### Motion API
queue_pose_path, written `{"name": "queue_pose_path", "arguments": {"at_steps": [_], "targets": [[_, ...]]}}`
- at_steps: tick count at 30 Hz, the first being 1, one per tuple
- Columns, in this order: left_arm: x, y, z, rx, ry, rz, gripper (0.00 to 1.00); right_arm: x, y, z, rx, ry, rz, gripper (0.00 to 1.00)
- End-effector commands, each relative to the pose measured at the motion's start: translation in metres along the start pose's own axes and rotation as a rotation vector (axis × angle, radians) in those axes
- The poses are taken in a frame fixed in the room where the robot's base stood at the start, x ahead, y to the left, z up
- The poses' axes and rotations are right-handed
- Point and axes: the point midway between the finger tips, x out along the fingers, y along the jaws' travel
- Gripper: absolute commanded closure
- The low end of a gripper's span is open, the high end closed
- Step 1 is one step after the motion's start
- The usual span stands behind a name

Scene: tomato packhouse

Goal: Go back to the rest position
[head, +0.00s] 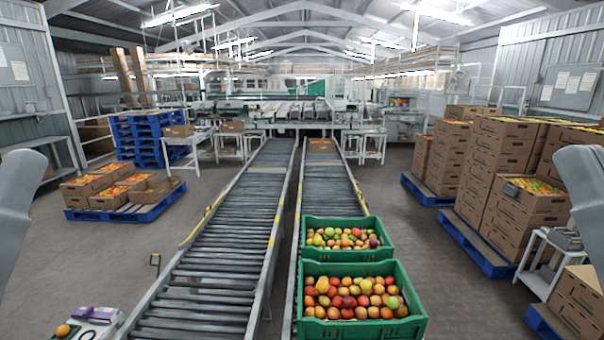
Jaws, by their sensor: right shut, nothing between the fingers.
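No fingers of either gripper show in the head view. Only a smooth grey link of my left arm shows at the left edge, and a similar link of my right arm at the right edge. Both links hang clear of the conveyors and crates. A green crate (362,333) full of mixed red, orange and green tomatoes stands nearest on the right roller conveyor (328,187). A second green crate (346,255) of tomatoes stands right behind it.
The left roller conveyor (222,258) is empty. Stacked cardboard boxes (500,150) on blue pallets fill the right side. A pallet of produce boxes (140,212) lies on the left floor, with open floor around it.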

Motion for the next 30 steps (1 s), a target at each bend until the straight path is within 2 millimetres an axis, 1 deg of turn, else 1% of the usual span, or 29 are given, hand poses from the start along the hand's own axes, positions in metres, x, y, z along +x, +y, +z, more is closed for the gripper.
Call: {"name": "queue_pose_path", "arguments": {"at_steps": [1,3,12,15,18,20,30], "targets": [[0.035,0.0,-0.032,0.0,0.0,0.0,0.5,0.035,0.0,-0.032,0.0,0.0,0.0,1.0],[0.061,0.0,-0.056,0.0,0.0,0.0,0.5,0.061,0.0,-0.056,0.001,0.0,-0.001,1.0],[0.166,-0.001,-0.153,0.0,0.0,0.0,0.5,0.166,0.0,-0.153,0.001,0.0,-0.001,1.0],[0.191,-0.001,-0.175,0.0,0.0,0.0,0.5,0.191,0.0,-0.175,0.001,0.0,-0.001,1.0],[0.204,-0.001,-0.188,0.0,-0.001,0.0,0.5,0.204,0.001,-0.188,0.001,-0.001,-0.001,1.0],[0.207,-0.001,-0.191,0.0,-0.001,0.0,0.5,0.207,0.001,-0.191,0.001,-0.001,-0.001,1.0],[0.205,-0.001,-0.188,0.0,-0.002,0.0,0.5,0.205,0.0,-0.189,0.002,0.0,-0.001,1.0]]}}
